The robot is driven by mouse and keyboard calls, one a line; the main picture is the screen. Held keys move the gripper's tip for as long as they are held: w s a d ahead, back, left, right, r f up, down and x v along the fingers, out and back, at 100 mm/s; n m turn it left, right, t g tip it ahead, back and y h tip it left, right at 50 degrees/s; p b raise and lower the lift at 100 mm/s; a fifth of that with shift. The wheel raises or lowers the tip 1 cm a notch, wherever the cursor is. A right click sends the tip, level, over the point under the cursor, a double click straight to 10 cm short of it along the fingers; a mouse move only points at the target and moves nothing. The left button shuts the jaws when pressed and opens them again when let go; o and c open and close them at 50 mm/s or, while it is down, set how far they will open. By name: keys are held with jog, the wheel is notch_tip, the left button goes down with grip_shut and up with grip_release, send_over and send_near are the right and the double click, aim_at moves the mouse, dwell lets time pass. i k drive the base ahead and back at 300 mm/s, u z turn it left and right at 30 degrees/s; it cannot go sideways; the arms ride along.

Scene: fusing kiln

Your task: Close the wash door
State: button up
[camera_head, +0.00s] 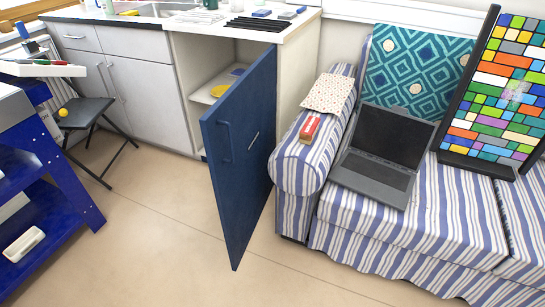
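The wash door is a tall dark blue cabinet door (243,160). It stands open, swung out from the right side of the sink cabinet, with its lower corner reaching over the floor. A blue bar handle (223,141) is near its left edge, and a small light strip shows on its face. The door hides the lower right of the opening. My gripper is not in view.
A striped sofa (300,165) stands close to the door's right, carrying a laptop (378,155). A black folding stool (86,112) and a blue bench (55,185) are at the left. The floor (160,210) left of the door is clear.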

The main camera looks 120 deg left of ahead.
aim_at(238, 131)
jog(key=u, duration=0.3)
jog(key=i, duration=0.35)
jog(key=u, duration=1.2)
jog(key=k, duration=0.25)
jog(key=u, duration=2.55)
